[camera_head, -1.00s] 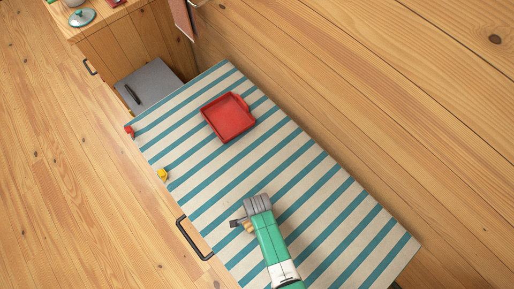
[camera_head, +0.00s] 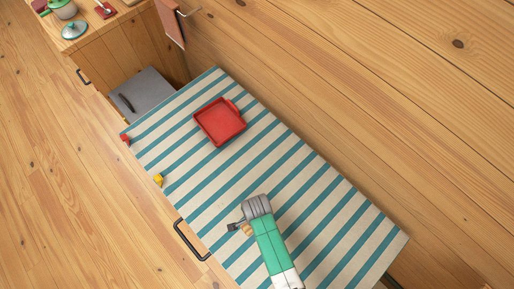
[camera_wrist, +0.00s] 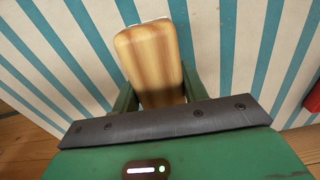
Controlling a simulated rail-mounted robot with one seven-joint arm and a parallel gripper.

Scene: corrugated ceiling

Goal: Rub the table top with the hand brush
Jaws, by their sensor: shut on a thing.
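The table top (camera_head: 341,219) is covered in teal and cream stripes. My gripper (camera_head: 240,228) is over its near half, left of my green arm. It is shut on the hand brush (camera_head: 247,231), whose light wood shows as a small patch beside the gripper. In the wrist view the brush (camera_wrist: 150,60) is a rounded wooden block standing out between the two green fingers of my gripper (camera_wrist: 160,97), with a thin pale edge at its far end. Its bristles are hidden, and I cannot tell whether it touches the striped surface.
A red square tray (camera_head: 221,122) lies on the far half of the table. A small yellow object (camera_head: 158,180) and a small red one (camera_head: 125,139) are at the left edge. A wooden wall runs along the right side. Stripes between tray and gripper are clear.

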